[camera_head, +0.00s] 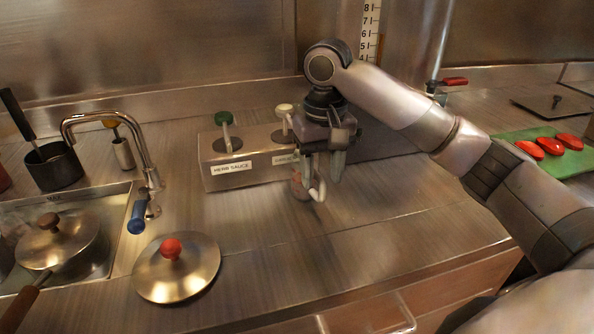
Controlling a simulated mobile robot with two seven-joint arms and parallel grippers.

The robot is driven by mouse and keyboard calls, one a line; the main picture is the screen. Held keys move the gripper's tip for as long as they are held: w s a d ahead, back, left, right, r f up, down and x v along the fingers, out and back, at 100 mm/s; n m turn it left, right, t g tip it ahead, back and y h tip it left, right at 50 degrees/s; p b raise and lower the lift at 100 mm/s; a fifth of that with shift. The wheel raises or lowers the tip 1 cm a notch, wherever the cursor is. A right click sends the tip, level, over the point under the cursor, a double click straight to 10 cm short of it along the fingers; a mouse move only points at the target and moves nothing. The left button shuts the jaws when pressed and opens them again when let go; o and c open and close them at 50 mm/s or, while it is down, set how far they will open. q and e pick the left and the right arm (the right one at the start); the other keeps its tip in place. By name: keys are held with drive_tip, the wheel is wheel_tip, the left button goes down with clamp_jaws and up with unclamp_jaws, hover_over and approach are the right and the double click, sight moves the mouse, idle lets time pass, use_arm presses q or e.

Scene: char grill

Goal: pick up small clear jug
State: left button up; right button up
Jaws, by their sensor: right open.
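The small clear jug (299,187) stands on the steel counter in front of the right end of the sauce station, in the middle of the picture. It looks see-through with a pale handle on its right side, and my gripper hides its upper part. My right gripper (324,178) points down from above, at the jug's handle side. Its fingers are open and close to the handle; I cannot tell whether they touch it or straddle it. My left gripper is out of view.
The sauce station (235,181) with lidded wells stands just behind the jug. A pan lid (178,283) with a red knob lies front left, beside the sink and tap (140,150). A green board (530,137) with red pieces is at right. Counter right of the jug is clear.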

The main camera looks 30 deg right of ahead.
sight(321, 200)
drive_tip(key=f+b, duration=0.1)
drive_tip(key=f, duration=0.6)
drive_tip(key=shift+d, duration=0.2)
drive_tip(key=shift+w, duration=0.1)
clamp_jaws()
